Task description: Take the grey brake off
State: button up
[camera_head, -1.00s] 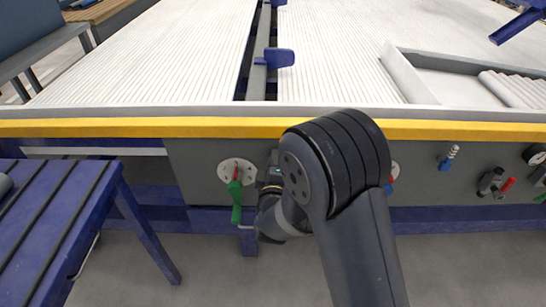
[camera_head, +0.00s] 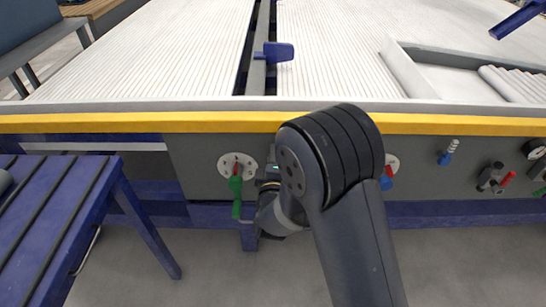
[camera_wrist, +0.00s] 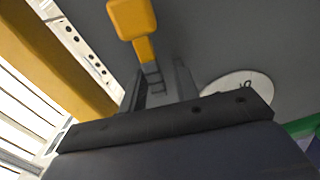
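I cannot make out a grey brake for certain; my arm hides part of the grey front panel (camera_head: 205,170) in the head view. A green-handled lever (camera_head: 236,186) hangs below a round white plate (camera_head: 238,164), just left of my wrist. My gripper (camera_wrist: 158,82) shows in the wrist view as dark parts close to the panel; in the head view it is mostly hidden behind my arm. A yellow-orange knob on a stem (camera_wrist: 132,20) stands just beyond it. I cannot tell whether the fingers touch the stem. A marked white disc (camera_wrist: 240,90) lies to the right.
A yellow strip (camera_head: 100,124) runs along the edge of the ribbed white table (camera_head: 150,60). Right of my arm are a blue knob (camera_head: 386,183), another blue-based fitting (camera_head: 446,157) and a red-handled valve (camera_head: 506,179). A blue slatted bench (camera_head: 50,215) stands at the left.

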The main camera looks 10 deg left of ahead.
jog(key=shift+o, duration=0.3)
jog(key=shift+r, duration=0.1)
jog(key=shift+s, duration=0.1)
jog(key=p+v, duration=0.1)
jog(key=v, duration=0.9)
jog(key=shift+s, duration=0.3)
jog(key=b+x, duration=0.1)
jog(key=x, duration=0.9)
jog(key=shift+w, duration=0.35)
jog(key=shift+w+r+m, duration=0.1)
jog(key=shift+r+m, duration=0.05)
jog(key=shift+m, duration=0.15)
